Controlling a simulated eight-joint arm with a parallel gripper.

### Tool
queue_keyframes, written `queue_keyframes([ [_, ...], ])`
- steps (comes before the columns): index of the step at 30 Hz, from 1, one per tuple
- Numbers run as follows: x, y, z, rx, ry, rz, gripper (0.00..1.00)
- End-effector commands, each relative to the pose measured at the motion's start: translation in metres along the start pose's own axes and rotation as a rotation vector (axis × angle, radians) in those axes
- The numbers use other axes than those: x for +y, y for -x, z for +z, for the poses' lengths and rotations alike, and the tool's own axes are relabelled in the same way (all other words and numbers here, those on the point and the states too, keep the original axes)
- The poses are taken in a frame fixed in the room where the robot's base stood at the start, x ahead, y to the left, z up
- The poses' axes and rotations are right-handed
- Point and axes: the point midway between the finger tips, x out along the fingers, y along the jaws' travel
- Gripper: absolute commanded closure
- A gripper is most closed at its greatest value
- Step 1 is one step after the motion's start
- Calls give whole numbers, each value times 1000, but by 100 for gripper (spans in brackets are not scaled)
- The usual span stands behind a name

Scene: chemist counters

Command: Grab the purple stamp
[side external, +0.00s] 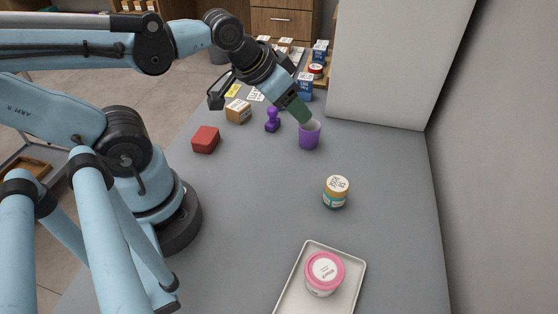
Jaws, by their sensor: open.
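The purple stamp (272,120) stands upright on the grey counter, with a round knob on top and a wider base.
A red block (205,140) and a small brown box (238,111) lie left of the stamp. A tan-lidded jar (336,192) stands nearer. A tray (354,284) holds a pink-lidded jar (324,272). Several boxes crowd the back. The grey counter (260,200) is clear mid-front.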

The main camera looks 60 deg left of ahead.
Motion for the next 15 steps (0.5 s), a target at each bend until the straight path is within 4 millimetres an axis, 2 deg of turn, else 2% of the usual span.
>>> queue_keyframes([
  [8,-1,-3,0,-30,26,-20,44],
  [15,-13,-21,-1,-173,197,-197,44],
])
